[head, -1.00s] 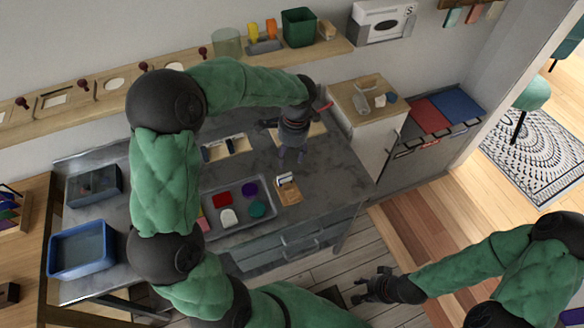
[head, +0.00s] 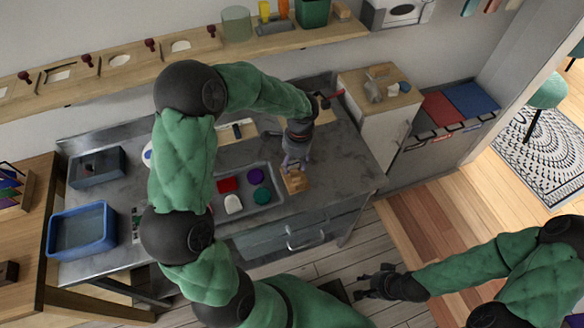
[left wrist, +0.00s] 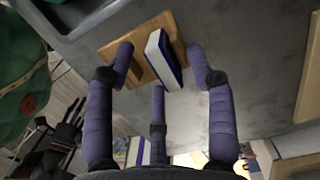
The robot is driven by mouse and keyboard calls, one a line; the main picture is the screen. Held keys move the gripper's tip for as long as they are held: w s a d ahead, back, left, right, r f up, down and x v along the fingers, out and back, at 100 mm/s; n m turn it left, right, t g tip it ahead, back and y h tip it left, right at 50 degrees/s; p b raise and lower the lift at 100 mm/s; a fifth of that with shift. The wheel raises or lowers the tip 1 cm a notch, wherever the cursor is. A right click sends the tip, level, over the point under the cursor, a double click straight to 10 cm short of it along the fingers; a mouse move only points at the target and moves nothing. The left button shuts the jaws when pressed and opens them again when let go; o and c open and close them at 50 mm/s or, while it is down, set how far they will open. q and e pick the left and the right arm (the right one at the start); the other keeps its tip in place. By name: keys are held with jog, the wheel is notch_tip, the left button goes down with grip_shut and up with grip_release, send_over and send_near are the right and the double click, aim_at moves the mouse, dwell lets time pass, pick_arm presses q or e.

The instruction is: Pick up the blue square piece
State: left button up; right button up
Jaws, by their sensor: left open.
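In the left wrist view a flat white piece with a blue face (left wrist: 163,62) stands on edge on a small wooden stand (left wrist: 118,47). My left gripper (left wrist: 160,68) is open, with fingers to both sides of the piece; I cannot tell whether any touches it. In the head view my left gripper (head: 296,162) points down at the wooden stand (head: 294,182) on the grey counter and hides the piece. My right gripper (head: 373,284) is low on the right, away from the counter; its fingers are too small to judge.
A grey tray (head: 277,205) with red, purple, white and teal pieces lies left of the stand. A blue bin (head: 82,232) and a dark bin (head: 97,167) are at the counter's left. A wooden shelf (head: 130,70) runs along the wall. The counter right of the stand is clear.

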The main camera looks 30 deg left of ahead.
pick_arm(q)
grip_shut()
dwell(0.3)
